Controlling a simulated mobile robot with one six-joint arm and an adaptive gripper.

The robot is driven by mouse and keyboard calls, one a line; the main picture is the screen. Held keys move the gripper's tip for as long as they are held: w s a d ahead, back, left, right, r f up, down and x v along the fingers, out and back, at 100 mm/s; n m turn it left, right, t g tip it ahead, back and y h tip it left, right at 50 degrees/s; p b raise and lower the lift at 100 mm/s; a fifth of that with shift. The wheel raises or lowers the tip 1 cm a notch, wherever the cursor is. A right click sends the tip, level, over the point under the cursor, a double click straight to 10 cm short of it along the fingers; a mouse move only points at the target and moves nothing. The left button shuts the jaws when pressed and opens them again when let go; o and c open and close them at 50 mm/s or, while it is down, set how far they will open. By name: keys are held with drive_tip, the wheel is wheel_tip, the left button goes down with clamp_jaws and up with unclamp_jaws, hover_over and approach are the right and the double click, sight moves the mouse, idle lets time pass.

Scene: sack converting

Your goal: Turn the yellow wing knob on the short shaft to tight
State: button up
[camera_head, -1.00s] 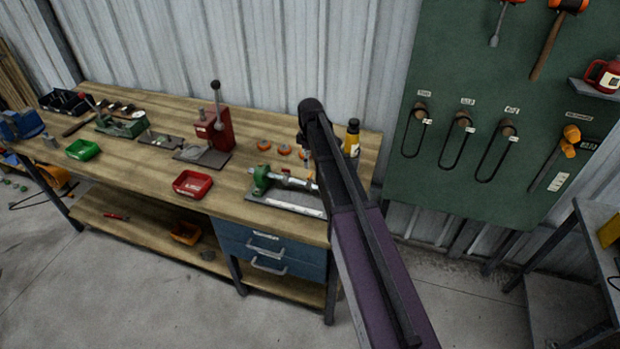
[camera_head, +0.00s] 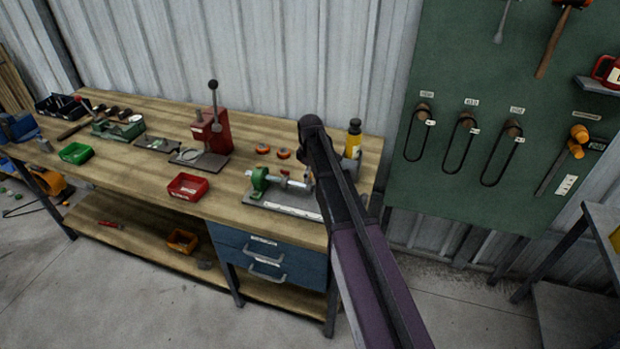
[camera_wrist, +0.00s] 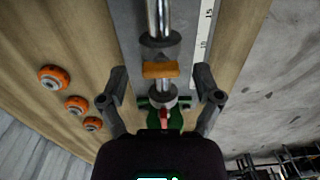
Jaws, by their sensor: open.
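The yellow wing knob (camera_wrist: 160,70) sits crosswise on the bright metal shaft (camera_wrist: 160,14) in the wrist view, beside a grey collar. My gripper (camera_wrist: 161,76) is open, with one finger on each side of the knob and a visible gap at both sides. The knob's long side lies across the picture, from finger to finger. Beyond it are a green end piece (camera_wrist: 176,122) and a small red part (camera_wrist: 163,117). In the head view the green fixture (camera_head: 260,181) stands on the bench; my arm hides the knob and fingertips there.
Several orange rings lie on the wooden bench (camera_head: 225,212), one (camera_wrist: 52,77) left of the fixture in the wrist view. A yellow bottle (camera_head: 353,140) stands behind my arm. A red tray (camera_head: 188,187) and a red press (camera_head: 212,132) stand left. A green tool board (camera_head: 455,190) hangs right.

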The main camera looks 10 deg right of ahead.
idle(0.3)
drive_tip(key=c, duration=1.1)
drive_tip(key=shift+c, duration=0.2)
drive_tip(key=shift+m, duration=0.4)
clamp_jaws()
drive_tip(key=m, duration=0.3)
drive_tip(key=shift+m, duration=0.3)
drive_tip(key=m, duration=0.4)
drive_tip(key=shift+m, duration=0.3)
drive_tip(key=m, duration=0.4)
drive_tip(key=shift+a, duration=0.1)
drive_tip(key=shift+m, duration=2.5)
